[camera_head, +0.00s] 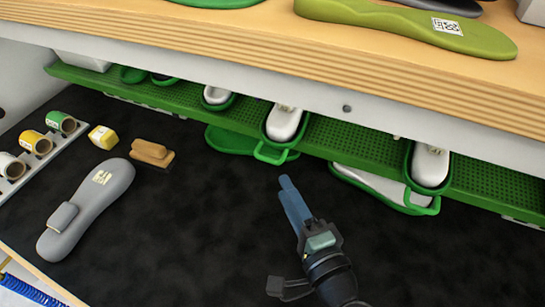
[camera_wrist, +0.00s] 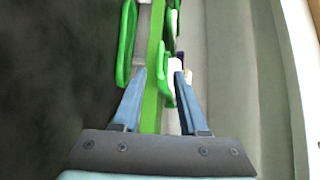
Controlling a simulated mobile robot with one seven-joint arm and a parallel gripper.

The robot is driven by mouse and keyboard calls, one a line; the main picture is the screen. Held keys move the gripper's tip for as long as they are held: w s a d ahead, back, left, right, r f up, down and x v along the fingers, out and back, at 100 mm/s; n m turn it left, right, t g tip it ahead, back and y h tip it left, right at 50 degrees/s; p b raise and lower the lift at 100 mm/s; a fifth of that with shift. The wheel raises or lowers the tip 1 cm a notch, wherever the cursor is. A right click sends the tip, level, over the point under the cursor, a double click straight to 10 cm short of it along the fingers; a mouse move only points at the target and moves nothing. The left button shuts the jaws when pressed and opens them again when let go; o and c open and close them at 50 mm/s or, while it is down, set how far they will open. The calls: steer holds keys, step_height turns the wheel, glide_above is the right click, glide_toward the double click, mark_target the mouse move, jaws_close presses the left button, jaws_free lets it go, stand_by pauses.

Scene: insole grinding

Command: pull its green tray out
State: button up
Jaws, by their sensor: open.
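Several green trays with loop handles sit on a green perforated shelf (camera_head: 335,141) in the head view. The middle tray (camera_head: 275,153) holds a white-grey insole (camera_head: 284,122), and its handle juts over the shelf's front edge. A right tray (camera_head: 422,200) also holds a white piece and juts out. My gripper (camera_head: 286,182) is open and empty, just in front of and below the middle tray's handle. In the wrist view, a green handle loop (camera_wrist: 167,92) shows between the open fingers of my gripper (camera_wrist: 160,68); I cannot tell if they touch it.
A grey insole (camera_head: 88,205), a brush (camera_head: 152,154) and a yellow block (camera_head: 103,137) lie on the dark mat (camera_head: 180,255) at left. A rack with several rolls (camera_head: 36,142) stands at far left. A wooden board (camera_head: 200,45) overhangs the shelf. The mat's middle is clear.

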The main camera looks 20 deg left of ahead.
steer(key=p+x, duration=0.1)
steer(key=x, duration=0.7)
steer(key=shift+w, duration=0.1)
jaws_close()
stand_by(1.2)
